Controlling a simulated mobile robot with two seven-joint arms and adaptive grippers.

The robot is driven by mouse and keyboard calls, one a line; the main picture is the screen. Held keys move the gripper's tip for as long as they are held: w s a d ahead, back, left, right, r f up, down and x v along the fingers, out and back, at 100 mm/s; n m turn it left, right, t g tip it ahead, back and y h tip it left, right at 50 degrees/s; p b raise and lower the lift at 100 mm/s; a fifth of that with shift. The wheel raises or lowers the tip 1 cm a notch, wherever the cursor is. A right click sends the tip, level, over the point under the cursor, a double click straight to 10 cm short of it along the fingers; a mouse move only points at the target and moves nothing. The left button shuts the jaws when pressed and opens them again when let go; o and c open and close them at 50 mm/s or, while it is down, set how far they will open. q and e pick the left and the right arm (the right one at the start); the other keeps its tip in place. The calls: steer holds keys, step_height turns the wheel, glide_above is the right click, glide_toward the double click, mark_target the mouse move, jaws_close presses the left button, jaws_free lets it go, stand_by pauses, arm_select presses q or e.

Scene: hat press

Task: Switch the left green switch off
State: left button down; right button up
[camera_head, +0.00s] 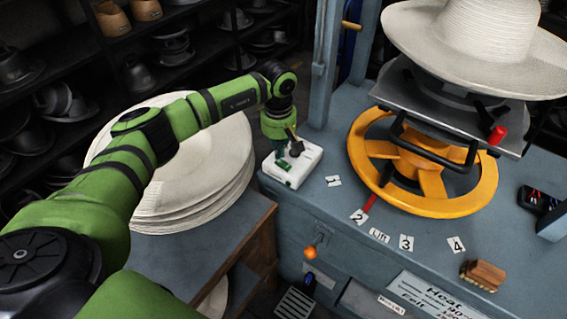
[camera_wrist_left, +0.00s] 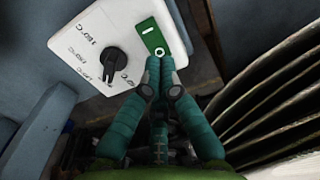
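The green switch (camera_wrist_left: 154,38) is a green plate with a white bar mark at one end and a white ring mark at the other, set in a white control box (camera_wrist_left: 88,45). In the head view the white box (camera_head: 307,160) stands on the left corner of the blue bench. My left gripper (camera_wrist_left: 158,64) has its two teal fingers together, with nothing seen between them. The fingertips are right at the ring end of the switch; I cannot tell whether they press it. In the head view my left gripper (camera_head: 284,155) is over the box, partly hiding it. My right gripper is out of view.
A black knob (camera_wrist_left: 113,61) sits beside the switch. A stack of pale hat blanks (camera_head: 205,160) is left of the box. A yellow wheel (camera_head: 365,165) and a press with a white hat (camera_head: 480,45) are to the right. Dark shelves (camera_head: 100,70) hold hat forms behind.

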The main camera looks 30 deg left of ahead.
mark_target(279, 161)
arm_select(q)
steer(key=shift+f, duration=0.3)
steer(key=shift+s+f+b, duration=0.1)
steer(key=shift+f+b, duration=0.9)
steer(key=shift+b, duration=0.15)
stand_by(0.4)
steer(key=shift+r+p, duration=0.55)
steer(key=shift+r, duration=0.2)
steer(key=shift+r+p, duration=1.5)
steer(key=shift+r, duration=1.3)
steer(key=shift+f, duration=0.1)
